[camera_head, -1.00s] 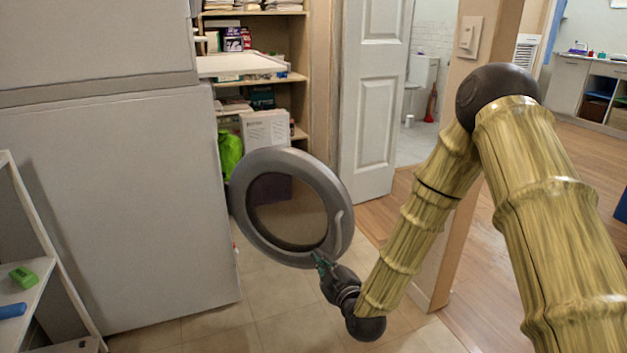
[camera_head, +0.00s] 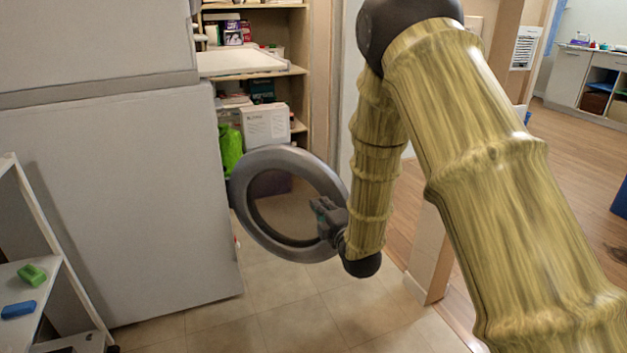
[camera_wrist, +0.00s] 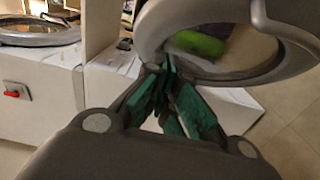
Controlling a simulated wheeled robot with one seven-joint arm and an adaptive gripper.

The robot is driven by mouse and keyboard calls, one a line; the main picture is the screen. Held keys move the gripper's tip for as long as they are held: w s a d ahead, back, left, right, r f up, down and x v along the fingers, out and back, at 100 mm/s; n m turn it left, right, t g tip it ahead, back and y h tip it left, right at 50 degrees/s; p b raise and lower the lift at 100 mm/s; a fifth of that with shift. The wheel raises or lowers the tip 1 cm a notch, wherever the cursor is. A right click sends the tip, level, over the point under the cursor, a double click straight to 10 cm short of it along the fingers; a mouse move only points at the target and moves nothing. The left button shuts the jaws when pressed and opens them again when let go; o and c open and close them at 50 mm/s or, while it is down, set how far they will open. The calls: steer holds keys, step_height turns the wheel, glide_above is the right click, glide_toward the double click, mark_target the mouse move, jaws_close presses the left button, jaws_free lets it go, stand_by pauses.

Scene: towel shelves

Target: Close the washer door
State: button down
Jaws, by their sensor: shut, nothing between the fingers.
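The washer door (camera_head: 262,237) is a round grey ring with a see-through middle. It stands swung open, out from the side of the large light-grey appliance front in the head view. My gripper (camera_head: 320,205) is at the right part of the ring, in front of it. In the wrist view the door ring (camera_wrist: 268,72) fills the upper right, and my gripper's green-padded fingertips (camera_wrist: 165,62) are closed together at its lower left edge. The fingers hold nothing. Whether they touch the ring I cannot tell. The washer's opening is hidden in the head view.
The large grey appliance (camera_head: 120,200) stands at the left, with a white shelf (camera_head: 45,285) beside it. An open cupboard (camera_head: 300,60) with boxes is behind the door. Tiled floor (camera_head: 290,325) is clear in front.

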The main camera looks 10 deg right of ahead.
steer(key=b, duration=0.2)
glide_toward(308, 173)
steer(key=a, duration=0.3)
steer(key=shift+w+d+b, duration=0.15)
steer(key=shift+w+d, duration=0.15)
steer(key=shift+w, duration=0.5)
steer(key=shift+w+d+b, duration=0.2)
steer(key=shift+w+d, duration=0.1)
steer(key=shift+w, duration=0.45)
steer(key=shift+w+d+b, duration=0.15)
steer(key=shift+w+d, duration=0.15)
steer(key=shift+w, duration=0.5)
steer(key=shift+d, duration=0.1)
